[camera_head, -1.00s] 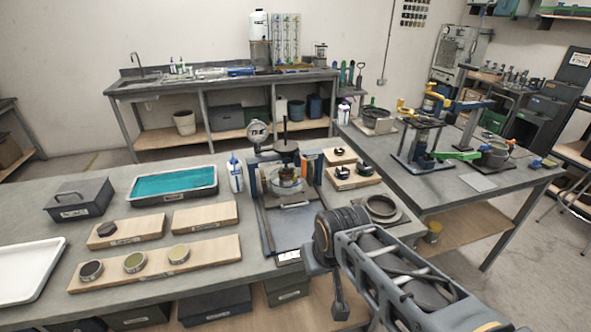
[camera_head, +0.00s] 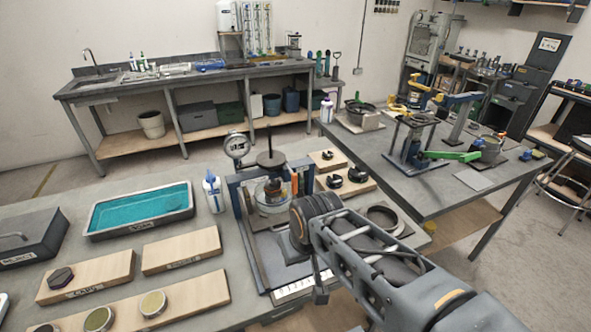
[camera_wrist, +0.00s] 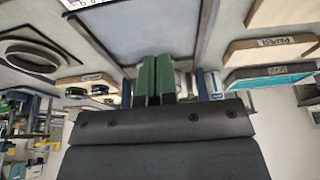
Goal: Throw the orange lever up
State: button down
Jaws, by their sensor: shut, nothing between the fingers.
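A small upright orange part (camera_head: 294,185), the only orange lever-like thing I can make out, stands at the right side of the press-like device (camera_head: 270,192) on the near bench. It is small, and its lower end and pivot are hard to make out. In the wrist view, my gripper (camera_wrist: 155,75) shows two green fingers close together, shut and empty. In the head view my arm covers the area right of the device's base, and the fingertips cannot be made out there. The gripper is apart from the orange part.
The near bench holds a teal-filled tray (camera_head: 140,210), a white bottle (camera_head: 213,192), wooden boards (camera_head: 180,250) and a ring (camera_head: 382,218). The right table (camera_head: 450,187) carries yellow, blue and green levered devices. Open floor (camera_head: 540,240) lies at the right.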

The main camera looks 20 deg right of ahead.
jog(key=w+d+r+y+p, duration=0.2)
jog(key=w+d+r+y, duration=0.1)
jog(key=w+d, duration=0.5)
jog(key=w+d+r+n+t+y+p, duration=0.1)
jog(key=w+d+r+y+p, duration=0.1)
jog(key=w+d+r, duration=0.3)
jog(key=w+d, duration=0.4)
jog(key=d, duration=0.2)
jog(key=shift+w+d+y, duration=0.2)
jog(key=shift+w+y, duration=0.1)
jog(key=shift+y, duration=0.1)
jog(key=w+a+f+p, duration=0.3)
jog(key=a+f, duration=0.5)
jog(key=shift+w+a, duration=0.35)
jog(key=shift+a, duration=0.05)
jog(key=shift+w, duration=0.1)
